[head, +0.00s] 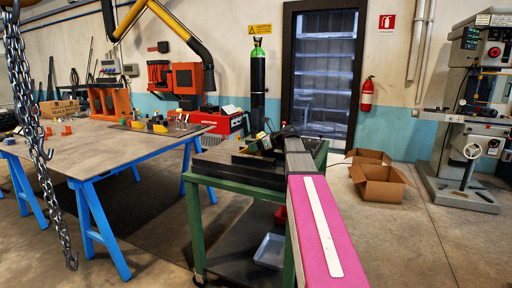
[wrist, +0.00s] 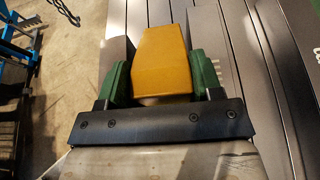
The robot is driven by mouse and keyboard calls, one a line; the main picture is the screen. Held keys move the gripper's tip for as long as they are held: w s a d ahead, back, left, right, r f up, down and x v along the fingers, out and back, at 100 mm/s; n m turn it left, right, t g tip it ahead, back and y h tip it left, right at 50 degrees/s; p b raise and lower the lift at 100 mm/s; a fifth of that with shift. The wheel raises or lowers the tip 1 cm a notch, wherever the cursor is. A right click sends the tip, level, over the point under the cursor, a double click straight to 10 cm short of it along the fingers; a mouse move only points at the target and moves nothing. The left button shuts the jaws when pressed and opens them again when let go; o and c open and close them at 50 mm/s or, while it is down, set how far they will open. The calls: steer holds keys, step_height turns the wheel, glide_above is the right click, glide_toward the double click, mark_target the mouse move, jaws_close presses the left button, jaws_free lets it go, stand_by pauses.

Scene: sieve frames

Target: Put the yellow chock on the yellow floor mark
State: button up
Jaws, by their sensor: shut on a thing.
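The yellow chock (wrist: 162,62) is a wedge-like block in the wrist view. My gripper (wrist: 160,74) is shut on it, with one green finger pad on each side. Below the chock in that view is a dark grey grooved surface; I cannot tell whether the chock touches it. In the head view my arm reaches over the green-framed stand, and its end (head: 272,143) is small and dark there; the chock cannot be made out. The yellow floor mark is not visible in either view.
The green-framed stand (head: 228,186) has a dark top. A blue-legged table (head: 90,141) with small parts stands left. A chain with a hook (head: 30,110) hangs at far left. Cardboard boxes (head: 380,188) and a drill press (head: 470,140) stand right. Floor at front right is clear.

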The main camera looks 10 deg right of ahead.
steer(key=shift+f, duration=0.15)
steer(key=o, duration=1.2)
step_height(320, 180, up, 4)
steer(key=r, duration=0.1)
glide_above(278, 163)
steer(key=shift+w+a+f, duration=0.1)
steer(key=shift+a+f, duration=0.15)
steer(key=shift+a, duration=0.1)
steer(key=shift+o, duration=0.4)
steer(key=shift+s+d, duration=0.2)
steer(key=shift+d, duration=0.1)
step_height(278, 163, down, 4)
steer(key=y, duration=0.1)
steer(key=t+y, duration=0.1)
steer(key=shift+a+r+t+y, duration=0.2)
steer(key=shift+t+y, duration=0.1)
steer(key=shift+y, duration=0.1)
steer(key=shift+d+f+t+y, duration=0.15)
steer(key=shift+f+t+y, duration=0.25)
steer(key=shift+f+t, duration=0.1)
steer(key=shift+x, duration=5.4)
